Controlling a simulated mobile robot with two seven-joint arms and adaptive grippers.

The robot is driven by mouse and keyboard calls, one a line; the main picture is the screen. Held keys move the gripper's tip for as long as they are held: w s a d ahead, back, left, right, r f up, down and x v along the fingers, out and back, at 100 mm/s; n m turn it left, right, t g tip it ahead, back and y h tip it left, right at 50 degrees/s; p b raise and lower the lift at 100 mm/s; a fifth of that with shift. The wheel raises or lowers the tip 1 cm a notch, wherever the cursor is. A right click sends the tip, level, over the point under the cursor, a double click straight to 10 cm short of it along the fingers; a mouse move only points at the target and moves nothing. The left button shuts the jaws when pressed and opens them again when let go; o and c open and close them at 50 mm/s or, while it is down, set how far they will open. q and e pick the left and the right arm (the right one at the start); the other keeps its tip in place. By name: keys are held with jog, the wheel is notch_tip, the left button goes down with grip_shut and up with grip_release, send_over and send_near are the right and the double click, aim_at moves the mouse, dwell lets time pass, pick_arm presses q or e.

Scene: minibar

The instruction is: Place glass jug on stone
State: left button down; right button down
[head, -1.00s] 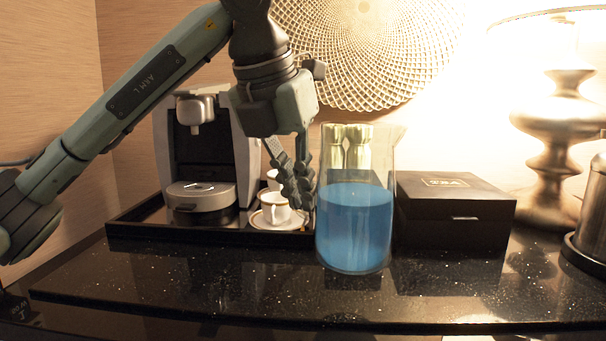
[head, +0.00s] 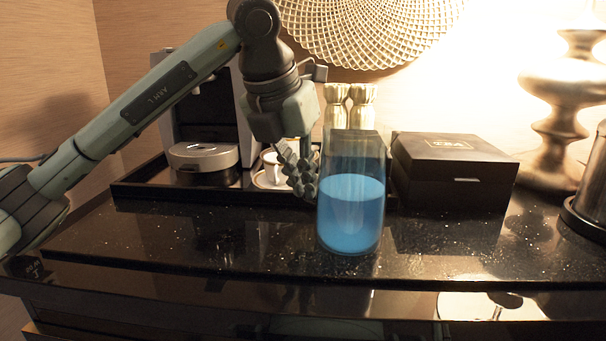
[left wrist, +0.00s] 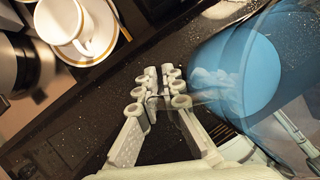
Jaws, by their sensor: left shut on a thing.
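The glass jug (head: 350,215), clear with blue liquid inside, stands upright over the dark speckled stone counter (head: 215,240), in front of the tray and box. I cannot tell whether its base touches the stone. My left gripper (head: 303,178) is at the jug's left side, shut on it. In the left wrist view, the fingertips (left wrist: 160,88) are close together at a clear glass part, probably the handle, beside the blue jug (left wrist: 235,75). The handle itself is hard to make out. My right gripper is not in view.
A black tray (head: 135,190) with a coffee machine (head: 205,157) and cup (head: 270,165) lies behind my gripper. A dark box (head: 455,175) stands right of the jug, gold shakers (head: 349,105) behind it. The front stone is clear.

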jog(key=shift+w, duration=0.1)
pick_arm(q)
jog(key=c, duration=2.1)
grip_release()
jog(key=o, duration=0.4)
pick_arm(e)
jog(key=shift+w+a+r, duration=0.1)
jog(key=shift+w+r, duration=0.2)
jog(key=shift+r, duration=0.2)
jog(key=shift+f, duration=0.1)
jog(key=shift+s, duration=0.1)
